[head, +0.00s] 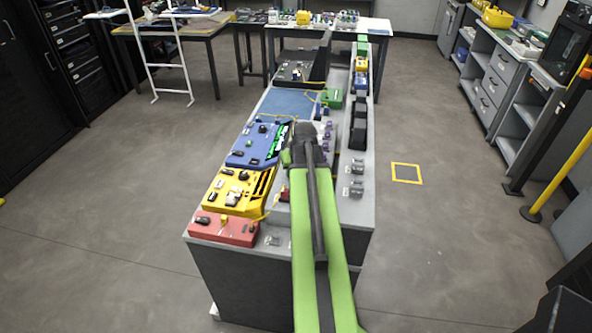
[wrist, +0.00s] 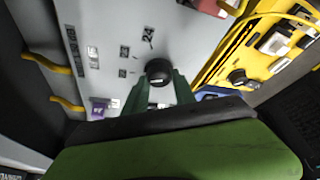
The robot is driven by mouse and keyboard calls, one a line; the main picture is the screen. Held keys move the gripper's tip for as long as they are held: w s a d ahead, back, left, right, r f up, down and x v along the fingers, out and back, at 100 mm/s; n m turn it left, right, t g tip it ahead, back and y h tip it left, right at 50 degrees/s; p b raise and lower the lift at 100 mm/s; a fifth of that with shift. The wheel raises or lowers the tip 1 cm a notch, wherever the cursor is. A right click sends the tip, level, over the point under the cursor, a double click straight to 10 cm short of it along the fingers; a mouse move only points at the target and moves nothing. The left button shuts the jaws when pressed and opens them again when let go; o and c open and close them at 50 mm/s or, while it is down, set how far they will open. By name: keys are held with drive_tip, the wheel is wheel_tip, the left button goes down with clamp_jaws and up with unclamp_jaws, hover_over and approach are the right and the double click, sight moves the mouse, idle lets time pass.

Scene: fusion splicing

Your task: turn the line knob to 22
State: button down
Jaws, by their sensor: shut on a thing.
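The line knob (wrist: 158,71) is a round black knob on a light grey panel (wrist: 100,45), seen in the wrist view. Small dark number labels (wrist: 124,51) curve around its upper left; one reads 24, and the smaller ones are hard to read. My gripper (wrist: 158,88) has its two green fingers on either side of the knob and is shut on it. The knob's pointer mark cannot be made out, so its setting is unclear. In the head view my arm hides the knob and most of the gripper.
In the head view, a long grey bench (head: 355,212) carries a red box (head: 222,228), a yellow box (head: 234,191) and a blue box (head: 253,146) left of my arm. The yellow unit (wrist: 245,60) is close on the right in the wrist view. Open floor lies on both sides.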

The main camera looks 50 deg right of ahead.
drive_tip(key=shift+a, duration=0.1)
idle(0.4)
drive_tip(key=c, duration=1)
unclamp_jaws()
drive_tip(key=shift+f, duration=0.1)
